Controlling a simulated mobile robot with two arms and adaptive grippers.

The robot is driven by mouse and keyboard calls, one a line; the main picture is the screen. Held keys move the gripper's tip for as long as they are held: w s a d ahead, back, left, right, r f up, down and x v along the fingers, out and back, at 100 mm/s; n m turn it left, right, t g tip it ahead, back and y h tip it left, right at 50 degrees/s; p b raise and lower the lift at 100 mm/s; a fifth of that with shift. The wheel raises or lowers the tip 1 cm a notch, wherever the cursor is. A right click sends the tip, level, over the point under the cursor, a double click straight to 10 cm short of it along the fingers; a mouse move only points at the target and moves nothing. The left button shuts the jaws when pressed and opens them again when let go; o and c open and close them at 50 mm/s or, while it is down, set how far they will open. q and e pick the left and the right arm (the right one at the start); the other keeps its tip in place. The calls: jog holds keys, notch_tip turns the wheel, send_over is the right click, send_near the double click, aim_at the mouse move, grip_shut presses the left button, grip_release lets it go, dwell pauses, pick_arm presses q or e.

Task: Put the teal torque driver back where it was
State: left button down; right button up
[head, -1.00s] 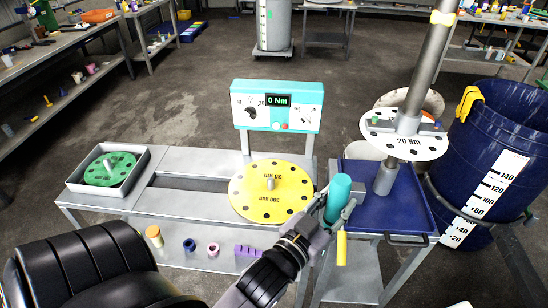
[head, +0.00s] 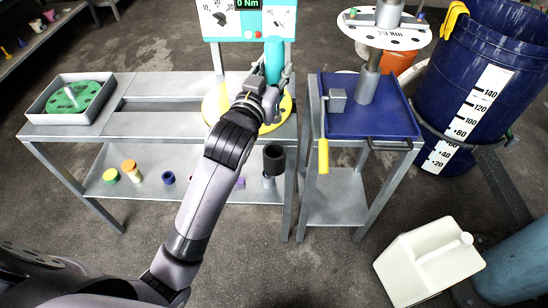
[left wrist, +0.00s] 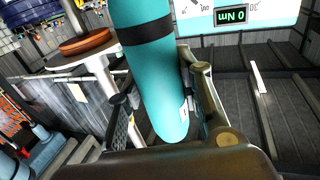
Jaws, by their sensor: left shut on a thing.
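The teal torque driver (head: 273,62) is a rounded teal cylinder, held roughly upright in the head view. My left gripper (head: 272,84) is shut on it, over the right part of the yellow disc (head: 214,105) and in front of the teal-framed torque panel (head: 228,22) reading 0 Nm. In the left wrist view the driver (left wrist: 150,65) sits between the fingers, with a dark band around it. Its far end is cut off there. A white round rack (head: 407,38) with holes, marked in Nm, sits on the column at the right. My right gripper is not in view.
A grey tray (head: 33,108) with a green disc (head: 72,98) stands at the bench's left end. A blue tray (head: 395,122) with a yellow-handled lever (head: 323,155) lies right of the bench. A blue barrel (head: 450,85) and white jug (head: 425,265) stand farther right.

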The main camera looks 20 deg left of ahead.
pick_arm(q)
notch_tip(320, 180, down, 19)
jog(key=b, duration=0.2)
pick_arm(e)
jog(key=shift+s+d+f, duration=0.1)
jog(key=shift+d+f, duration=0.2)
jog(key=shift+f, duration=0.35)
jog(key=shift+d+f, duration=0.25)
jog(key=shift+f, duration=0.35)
pick_arm(q)
jog(key=c, duration=1.6)
grip_release()
jog(key=shift+f+b, duration=0.15)
jog(key=shift+b, duration=0.15)
jog(key=o, duration=0.5)
jog(key=shift+s, duration=0.1)
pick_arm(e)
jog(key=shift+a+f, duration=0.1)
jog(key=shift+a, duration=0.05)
pick_arm(q)
jog(key=shift+s+a+b, duration=0.15)
jog(key=shift+s+b, duration=0.2)
jog(key=shift+s, duration=5.65)
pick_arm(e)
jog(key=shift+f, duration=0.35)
